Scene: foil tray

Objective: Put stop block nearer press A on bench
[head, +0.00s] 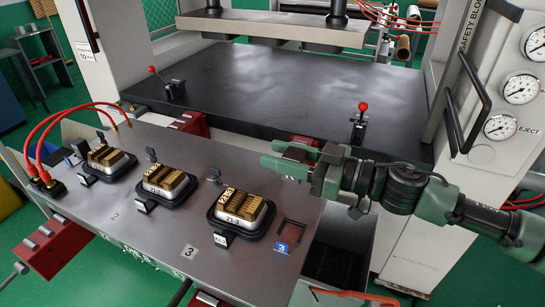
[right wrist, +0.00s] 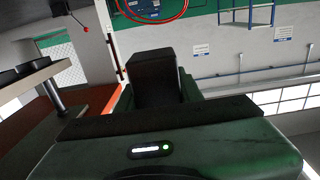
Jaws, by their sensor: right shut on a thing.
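My right gripper (head: 283,160) reaches in from the right, above the back right part of the grey bench (head: 150,215) and in front of the dark press bed. Its green fingers are shut on a dark block. In the right wrist view the dark block (right wrist: 153,75) shows between the green fingers, above the dark gripper body. In the head view the fingers hide most of the block, and I cannot make out a label on it. My left gripper is not in view.
Several black holders with brass-coloured blocks (head: 241,206) stand in a row on the bench. An empty square recess (head: 289,232) lies at its right end. Red-knobbed levers (head: 361,112) stand along the press bed (head: 280,75). Red hoses (head: 55,118) arch at the left.

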